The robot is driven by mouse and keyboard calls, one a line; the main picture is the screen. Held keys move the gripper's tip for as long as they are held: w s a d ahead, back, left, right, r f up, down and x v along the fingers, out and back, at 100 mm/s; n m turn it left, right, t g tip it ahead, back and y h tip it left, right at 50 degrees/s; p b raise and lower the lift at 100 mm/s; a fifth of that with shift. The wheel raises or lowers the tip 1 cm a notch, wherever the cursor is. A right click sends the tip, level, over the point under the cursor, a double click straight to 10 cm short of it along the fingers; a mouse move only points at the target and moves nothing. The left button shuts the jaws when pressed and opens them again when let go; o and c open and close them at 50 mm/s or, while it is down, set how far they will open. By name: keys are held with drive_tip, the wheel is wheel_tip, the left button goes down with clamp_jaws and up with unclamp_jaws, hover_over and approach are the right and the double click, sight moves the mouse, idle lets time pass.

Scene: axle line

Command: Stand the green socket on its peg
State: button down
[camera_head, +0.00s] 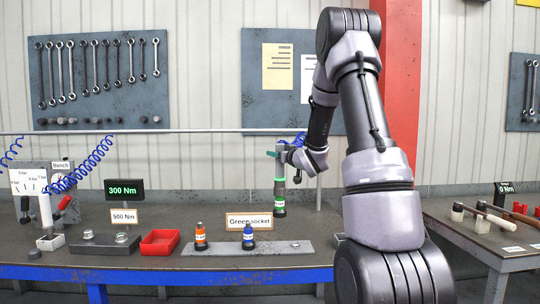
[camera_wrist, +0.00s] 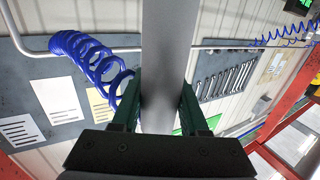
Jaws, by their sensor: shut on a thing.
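The green socket (camera_head: 280,190) is a tall grey piece with a green band, a white label and a dark lower end. It hangs upright below my gripper (camera_head: 284,150) in the head view, over the bench and above the right part of the grey peg plate (camera_head: 270,252). In the wrist view its grey shaft (camera_wrist: 168,50) runs between the two fingers of my gripper (camera_wrist: 160,105), which are shut on it. A small bare peg (camera_head: 295,245) shows on the plate. The socket's lower end is hidden in the wrist view.
An orange-banded socket (camera_head: 200,238) and a blue-banded socket (camera_head: 248,238) stand on the plate. A "Green socket" sign (camera_head: 249,222) stands behind the blue one. A red bin (camera_head: 160,243) is to the left. A blue coiled hose (camera_wrist: 90,62) hangs near my gripper.

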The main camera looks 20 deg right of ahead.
drive_tip(key=shift+s+d, duration=0.9)
drive_tip(key=shift+d, duration=2.35)
wheel_tip(320, 180, down, 10)
drive_tip(key=shift+f, duration=1.55)
drive_tip(key=shift+c, duration=1.7)
unclamp_jaws()
drive_tip(key=shift+a, duration=0.1)
drive_tip(key=shift+s+f, duration=0.15)
